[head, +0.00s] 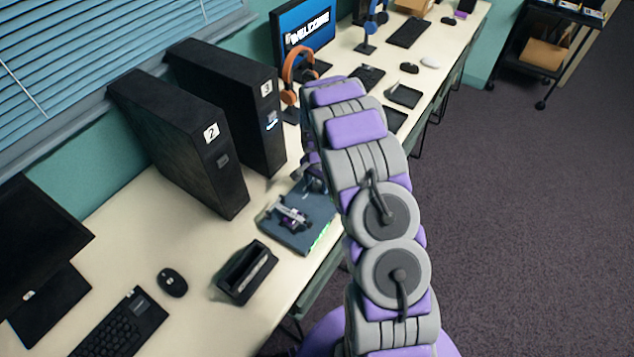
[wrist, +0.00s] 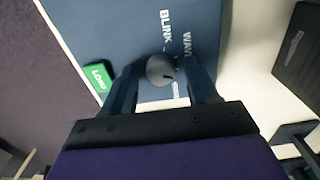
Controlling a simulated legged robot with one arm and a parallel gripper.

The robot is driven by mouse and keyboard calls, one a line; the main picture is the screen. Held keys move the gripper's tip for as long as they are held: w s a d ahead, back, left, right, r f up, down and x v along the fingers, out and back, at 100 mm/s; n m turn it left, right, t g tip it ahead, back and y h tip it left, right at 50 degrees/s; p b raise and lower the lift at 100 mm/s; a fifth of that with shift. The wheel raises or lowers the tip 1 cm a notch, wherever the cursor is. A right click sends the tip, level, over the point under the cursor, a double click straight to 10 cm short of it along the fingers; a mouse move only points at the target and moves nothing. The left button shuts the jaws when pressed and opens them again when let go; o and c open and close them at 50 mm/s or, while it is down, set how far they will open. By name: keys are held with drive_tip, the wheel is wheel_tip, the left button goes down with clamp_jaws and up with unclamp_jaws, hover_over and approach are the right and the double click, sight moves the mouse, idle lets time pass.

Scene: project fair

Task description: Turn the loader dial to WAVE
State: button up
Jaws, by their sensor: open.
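The loader (head: 278,238) is a flat blue-grey box on the desk, partly covered by my arm and gripper in the head view. In the wrist view its blue top (wrist: 115,25) carries the white words BLINK and WAVE and a third word mostly hidden by a finger. The grey round dial (wrist: 160,68) has a small dark mark at its lower right; I cannot tell which word it points to. My gripper (wrist: 163,78) is open, with one finger on each side of the dial. I cannot tell whether the fingers touch it.
Two black towers labelled 2 (head: 185,150) and 3 (head: 245,110) stand behind the loader. A black holder (head: 245,272), a mouse (head: 172,282) and a keyboard (head: 120,325) lie in front. Orange headphones (head: 292,70) stand beyond.

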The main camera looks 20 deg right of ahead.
drive_tip(key=c, duration=1)
drive_tip(key=shift+c, duration=0.2)
drive_tip(key=shift+a+r+n+p, duration=0.1)
drive_tip(key=shift+n+p, duration=0.3)
drive_tip(key=shift+p, duration=0.15)
drive_tip(key=n+p, duration=0.2)
drive_tip(key=shift+w+r+n+p, duration=0.1)
drive_tip(key=shift+r+n+p, duration=0.05)
drive_tip(key=shift+n+p, duration=1.8)
drive_tip(key=shift+n, duration=0.95)
drive_tip(key=o, duration=1)
drive_tip(key=shift+f, duration=0.2)
drive_tip(key=shift+o, duration=0.2)
